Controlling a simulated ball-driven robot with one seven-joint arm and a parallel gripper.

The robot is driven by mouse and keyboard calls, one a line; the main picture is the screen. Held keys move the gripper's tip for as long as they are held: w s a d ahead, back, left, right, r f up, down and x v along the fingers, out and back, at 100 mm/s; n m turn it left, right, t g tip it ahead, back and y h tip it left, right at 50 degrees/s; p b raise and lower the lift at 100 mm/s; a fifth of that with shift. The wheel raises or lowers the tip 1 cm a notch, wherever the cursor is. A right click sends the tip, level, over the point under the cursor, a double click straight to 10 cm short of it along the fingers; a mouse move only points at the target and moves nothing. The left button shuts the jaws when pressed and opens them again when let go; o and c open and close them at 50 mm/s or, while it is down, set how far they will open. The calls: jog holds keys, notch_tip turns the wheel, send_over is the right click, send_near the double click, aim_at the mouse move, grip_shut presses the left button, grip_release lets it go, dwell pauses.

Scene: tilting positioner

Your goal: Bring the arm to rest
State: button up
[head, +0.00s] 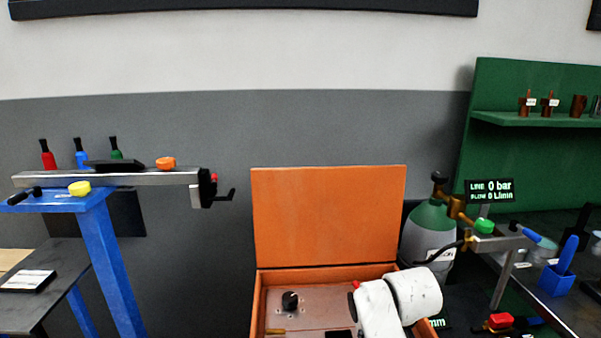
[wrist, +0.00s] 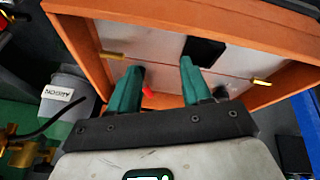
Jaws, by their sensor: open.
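My arm (head: 383,303) shows in white at the bottom of the head view, in front of the right side of an open orange box (head: 329,215). My gripper (wrist: 160,70) shows in the wrist view with two green fingers spread apart and nothing held between them. The fingers point toward the orange box, which shows in the wrist view (wrist: 85,45) with a pale inner panel. A small red part (wrist: 148,92) shows beside the left finger; I cannot tell what it belongs to. The fingertips are not visible in the head view.
A gas cylinder (head: 428,230) with a brass valve stands right of the box; a grey one labelled argon shows in the wrist view (wrist: 68,97). A blue stand (head: 112,260) carries a metal beam at left. A green shelf (head: 540,119) holds small brown parts at right.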

jog(key=s+d+f+m+g, duration=0.1)
jog(key=s+d+f, duration=0.1)
jog(key=s+f, duration=0.55)
jog(key=s+d+f+m+g, duration=0.1)
jog(key=s+d+f, duration=0.25)
jog(key=s, duration=0.65)
jog(key=s+d+f+m+g, duration=0.1)
jog(key=s+d, duration=0.1)
jog(key=s, duration=1)
jog(key=s+d+f+m, duration=0.1)
jog(key=s+d+m, duration=0.1)
jog(key=s, duration=1)
jog(key=shift+g, duration=0.4)
